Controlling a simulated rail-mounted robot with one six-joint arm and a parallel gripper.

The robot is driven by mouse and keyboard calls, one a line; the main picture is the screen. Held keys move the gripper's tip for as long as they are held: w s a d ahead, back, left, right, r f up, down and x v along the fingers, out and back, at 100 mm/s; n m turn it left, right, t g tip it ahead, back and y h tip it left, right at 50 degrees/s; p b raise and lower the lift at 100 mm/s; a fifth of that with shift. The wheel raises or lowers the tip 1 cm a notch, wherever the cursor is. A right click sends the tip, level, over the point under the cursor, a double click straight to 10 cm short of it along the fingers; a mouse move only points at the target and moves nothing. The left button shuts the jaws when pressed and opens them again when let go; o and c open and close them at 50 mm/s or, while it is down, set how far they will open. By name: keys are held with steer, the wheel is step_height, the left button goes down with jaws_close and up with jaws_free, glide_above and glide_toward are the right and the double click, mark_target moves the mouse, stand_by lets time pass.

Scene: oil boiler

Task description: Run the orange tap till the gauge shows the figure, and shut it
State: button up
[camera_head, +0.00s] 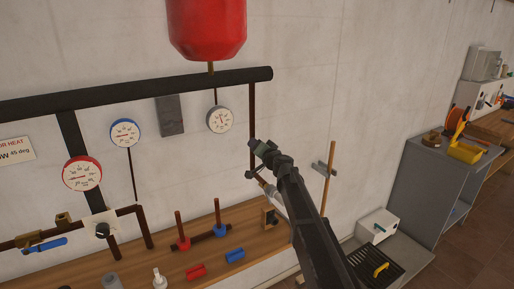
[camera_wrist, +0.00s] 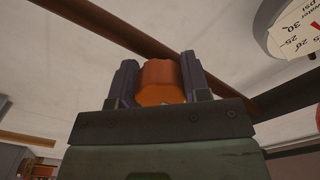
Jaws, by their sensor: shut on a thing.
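In the wrist view the orange tap (camera_wrist: 160,82) sits between the two fingers of my gripper (camera_wrist: 161,85), which is shut on it. In the head view my gripper (camera_head: 262,152) is at the dark vertical pipe right of the gauges, and it hides the tap there. A white-faced gauge (camera_head: 219,120) with a dark rim hangs just left of my gripper. Its needle is too small to read surely. Part of a dial (camera_wrist: 297,30) marked PSI, with 25 and 30, shows at the upper right of the wrist view; its needle is mostly cut off.
A blue-rimmed gauge (camera_head: 125,133) and a red-rimmed gauge (camera_head: 82,173) are further left. A red tank (camera_head: 207,27) hangs above the thick black pipe (camera_head: 130,92). The wooden bench (camera_head: 205,262) below holds loose red and blue parts.

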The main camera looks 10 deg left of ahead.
stand_by(0.5)
steer(key=o, duration=0.9)
steer(key=shift+o, duration=0.2)
steer(key=v, duration=1.1)
